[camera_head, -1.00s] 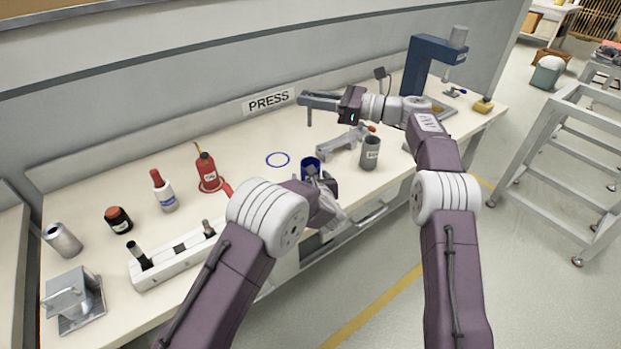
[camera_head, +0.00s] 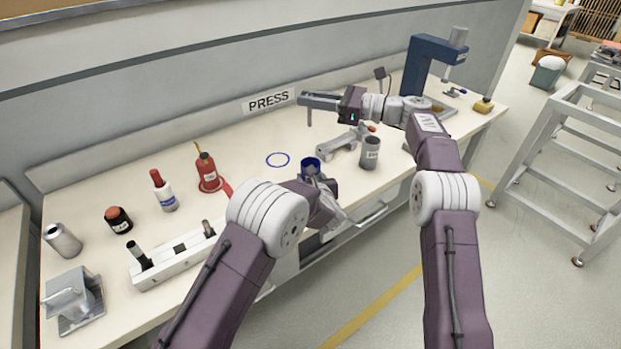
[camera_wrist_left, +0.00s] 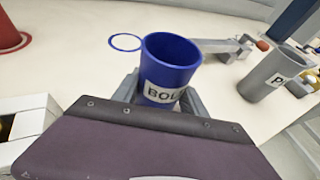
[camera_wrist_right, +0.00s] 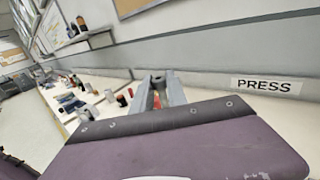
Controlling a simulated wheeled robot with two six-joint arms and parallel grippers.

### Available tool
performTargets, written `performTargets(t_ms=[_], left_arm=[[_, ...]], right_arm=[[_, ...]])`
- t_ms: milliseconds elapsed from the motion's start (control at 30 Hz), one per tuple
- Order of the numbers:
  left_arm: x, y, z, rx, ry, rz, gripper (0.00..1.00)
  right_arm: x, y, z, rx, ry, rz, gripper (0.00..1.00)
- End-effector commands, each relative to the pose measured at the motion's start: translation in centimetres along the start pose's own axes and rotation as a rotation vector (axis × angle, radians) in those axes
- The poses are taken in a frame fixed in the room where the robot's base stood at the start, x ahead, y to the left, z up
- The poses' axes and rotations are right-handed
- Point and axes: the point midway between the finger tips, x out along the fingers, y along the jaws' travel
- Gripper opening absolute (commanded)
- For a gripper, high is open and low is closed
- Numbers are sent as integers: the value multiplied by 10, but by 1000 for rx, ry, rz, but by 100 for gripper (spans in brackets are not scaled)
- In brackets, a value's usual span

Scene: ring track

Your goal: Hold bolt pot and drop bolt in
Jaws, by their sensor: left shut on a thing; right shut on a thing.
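The bolt pot (camera_head: 310,163) is a blue cup near the bench's front edge. In the left wrist view the pot (camera_wrist_left: 166,72) shows a white label starting "BOL", and looks open and tilted. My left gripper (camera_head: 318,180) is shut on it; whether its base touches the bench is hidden. My right gripper (camera_head: 307,99) is shut on the bolt (camera_head: 309,117), whose grey shank hangs down over the back of the bench, behind the pot and apart from it. The bolt's grey end (camera_wrist_right: 157,77) shows between the fingers in the right wrist view.
A grey pot (camera_head: 370,153) and a grey clamp-like tool (camera_head: 342,143) stand right of the blue pot. A blue ring mark (camera_head: 278,160) lies bare behind it. A red bottle (camera_head: 207,170) and a white slotted block (camera_head: 178,263) are left. A blue press (camera_head: 422,62) stands far right.

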Motion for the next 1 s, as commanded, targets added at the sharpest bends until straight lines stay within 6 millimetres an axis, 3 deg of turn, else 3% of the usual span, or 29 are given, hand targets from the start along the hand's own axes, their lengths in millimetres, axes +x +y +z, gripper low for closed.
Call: performTargets(t_ms=[267, 1000], left_arm=[[0, 0, 0, 0, 0, 0, 11], [0, 0, 0, 0, 0, 0, 11]], right_arm=[[0, 0, -2, 1, 0, 0, 0], [0, 0, -54, 1, 0, 0, 0]])
